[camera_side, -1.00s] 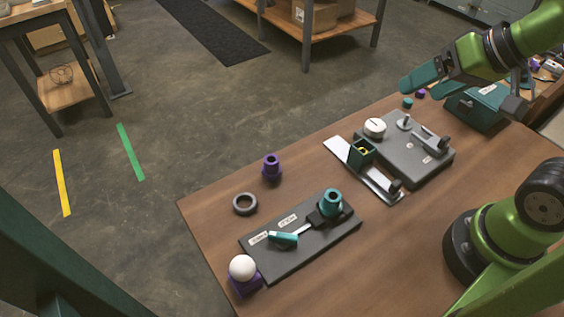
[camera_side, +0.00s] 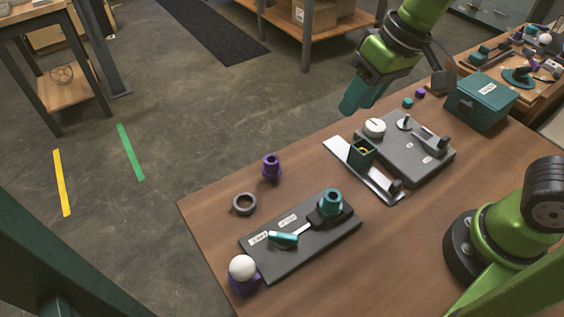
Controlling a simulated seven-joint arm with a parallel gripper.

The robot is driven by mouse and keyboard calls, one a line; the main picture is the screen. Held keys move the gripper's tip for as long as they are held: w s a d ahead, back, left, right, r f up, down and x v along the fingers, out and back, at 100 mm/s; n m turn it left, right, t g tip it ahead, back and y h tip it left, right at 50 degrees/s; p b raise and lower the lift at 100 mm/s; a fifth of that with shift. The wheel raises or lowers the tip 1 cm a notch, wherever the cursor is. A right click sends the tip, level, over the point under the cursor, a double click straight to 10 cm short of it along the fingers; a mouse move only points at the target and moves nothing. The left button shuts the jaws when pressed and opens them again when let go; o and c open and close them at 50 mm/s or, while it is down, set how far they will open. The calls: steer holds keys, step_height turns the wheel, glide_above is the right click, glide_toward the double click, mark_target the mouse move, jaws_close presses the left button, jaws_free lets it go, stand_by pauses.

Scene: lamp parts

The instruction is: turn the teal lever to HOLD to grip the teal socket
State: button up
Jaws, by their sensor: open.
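The teal lever (camera_side: 285,239) lies low over a dark plate (camera_side: 272,259), its handle pointing left from the clamp. Two small white labels (camera_side: 258,238) sit on the plate by the lever; their words are too small to read. The teal socket (camera_side: 331,202) stands upright in the dark clamp at the plate's right end. My gripper (camera_side: 351,108), with teal fingers, hangs in the air beyond the table's far edge, up and to the right of the lever and socket. It is open and empty, apart from everything.
A purple socket (camera_side: 271,167) and a dark ring (camera_side: 245,203) stand behind the plate. A white ball (camera_side: 242,268) rests on a purple holder at its left end. A grey fixture (camera_side: 412,155) with a white dial (camera_side: 375,128) and a teal box (camera_side: 482,101) stand to the right.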

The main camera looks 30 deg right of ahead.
mark_target(283, 235)
steer(key=w+a+f+n+g+h, duration=0.1)
steer(key=a+f+n+g+h, duration=0.2)
steer(key=a, duration=0.8)
steer(key=a+f+n+g+h, duration=0.25)
steer(key=a+n, duration=0.25)
steer(key=a, duration=0.7)
steer(key=shift+g, duration=0.25)
steer(key=x, duration=1)
steer(key=d+x, duration=0.1)
steer(key=x, duration=0.4)
steer(key=shift+s+f, duration=0.1)
steer(key=shift+f, duration=0.2)
jaws_close()
